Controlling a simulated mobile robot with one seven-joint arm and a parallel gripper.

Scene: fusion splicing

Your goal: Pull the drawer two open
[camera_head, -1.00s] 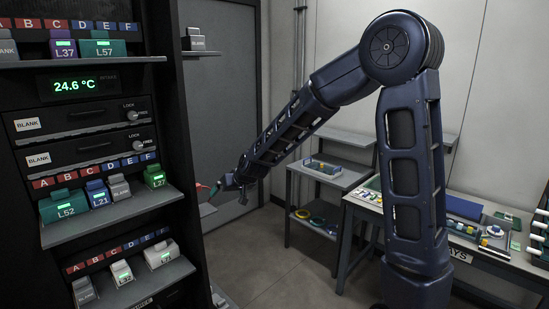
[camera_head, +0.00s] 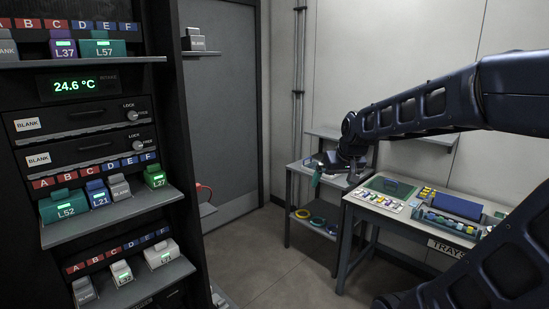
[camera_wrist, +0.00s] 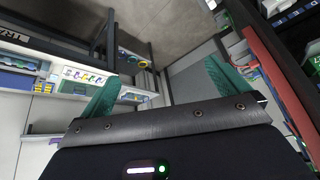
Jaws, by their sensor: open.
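Two dark drawers, an upper drawer (camera_head: 75,122) and a lower drawer (camera_head: 85,153), sit in the rack at the left of the head view. Both look shut and carry white BLANK labels. Each has a lock knob at its right, an upper knob (camera_head: 132,115) and a lower knob (camera_head: 139,146), marked LOCK and FREE. No number on them is readable, so I cannot tell which is drawer two. My gripper (camera_wrist: 163,85) shows two green fingers, spread wide and empty. In the head view it hangs near the small side shelf, far right of the drawers.
A rack shelf (camera_head: 115,220) with labelled modules juts out below the drawers. A temperature display (camera_head: 75,85) is above them. A work table (camera_head: 350,200) with trays and coloured parts stands at the right. Floor (camera_head: 260,255) between rack and table is clear.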

